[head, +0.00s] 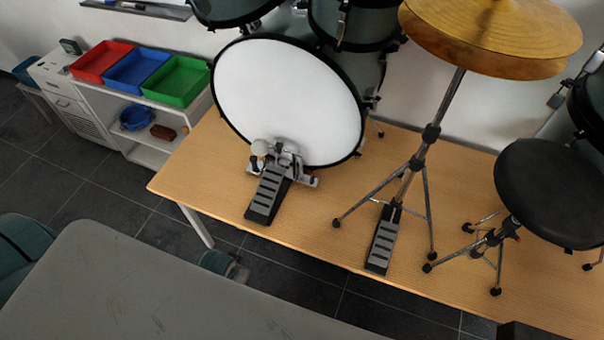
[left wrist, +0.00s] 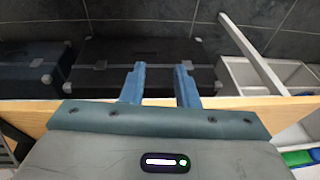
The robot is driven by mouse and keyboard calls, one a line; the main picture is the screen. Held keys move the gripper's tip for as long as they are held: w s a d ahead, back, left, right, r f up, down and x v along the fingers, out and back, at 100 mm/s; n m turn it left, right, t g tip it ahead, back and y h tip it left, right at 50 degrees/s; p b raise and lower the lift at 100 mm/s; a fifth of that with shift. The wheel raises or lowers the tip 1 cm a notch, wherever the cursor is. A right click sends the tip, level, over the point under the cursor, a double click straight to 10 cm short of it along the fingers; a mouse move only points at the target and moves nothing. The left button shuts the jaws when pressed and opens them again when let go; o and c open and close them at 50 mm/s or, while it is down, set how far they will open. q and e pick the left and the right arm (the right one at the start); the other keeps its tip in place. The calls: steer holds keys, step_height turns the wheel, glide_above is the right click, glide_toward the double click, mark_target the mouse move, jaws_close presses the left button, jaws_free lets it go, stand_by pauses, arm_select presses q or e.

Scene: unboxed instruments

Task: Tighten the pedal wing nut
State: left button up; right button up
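The bass drum pedal (head: 268,196) stands on the wooden platform with its footboard towards me. Its frame (head: 287,155) and round beater (head: 260,148) are at the bottom of the white drum head (head: 290,100). The wing nut is too small to tell apart among the metal parts. In the left wrist view my left gripper (left wrist: 160,82) has its two blue-grey fingers apart with nothing between them. It points at the platform's edge and the floor; the pedal is not in that view. My right gripper is not in view.
A second pedal (head: 382,240) belongs to the cymbal stand (head: 415,165). A black stool (head: 555,190) stands at the right. A shelf with red, blue and green trays (head: 178,82) is at the left. Dark cases (left wrist: 140,62) show on the floor. The platform (head: 215,165) left of the pedal is clear.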

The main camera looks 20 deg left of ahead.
arm_select(q)
steer(key=d+r+t+h+p, duration=0.1)
steer(key=d+r+p, duration=0.15)
steer(key=r, duration=1.85)
steer(key=w+d+f+n+t+h, duration=0.35)
steer(key=w+d+n, duration=0.4)
steer(key=w, duration=0.25)
steer(key=w+d+f+n+t+h, duration=0.2)
steer(key=w+d+n+t+h, duration=0.3)
steer(key=w+n, duration=0.4)
steer(key=w+a+f+n+t+y, duration=0.3)
steer(key=w+f+n+y, duration=0.4)
steer(key=n, duration=0.5)
steer(key=n+g+y, duration=0.1)
steer(key=n+g, duration=0.1)
steer(key=n, duration=0.6)
glide_toward(313, 176)
steer(key=shift+v, duration=1.1)
steer(key=shift+w+f+b, duration=0.2)
steer(key=shift+f+b, duration=0.05)
steer(key=shift+b, duration=0.05)
steer(key=b+x, duration=0.5)
steer(key=x, duration=0.4)
steer(key=shift+w+f, duration=0.1)
steer(key=shift+w, duration=0.4)
